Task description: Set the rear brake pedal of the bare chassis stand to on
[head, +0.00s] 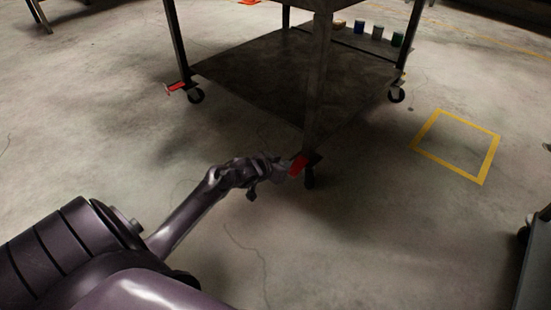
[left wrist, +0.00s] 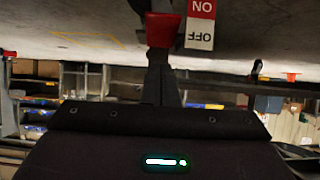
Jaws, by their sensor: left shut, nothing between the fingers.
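A dark stand with legs on casters and a lower shelf (head: 290,75) is at the top of the head view. A red brake pedal (head: 298,165) sits at its near caster. It shows large in the left wrist view (left wrist: 162,30), beside an ON/OFF label (left wrist: 200,24) that appears upside down. My left gripper (head: 281,169) is shut and empty, its tips right at this pedal; I cannot tell whether they touch it. In the left wrist view the fingers (left wrist: 161,85) point at the pedal. Another red pedal (head: 175,88) is at the left caster. My right gripper is not in view.
A yellow taped square (head: 484,180) marks the floor at right. A dark wheeled thing (head: 538,262) is cut off at the lower right edge. The floor around the near caster is clear.

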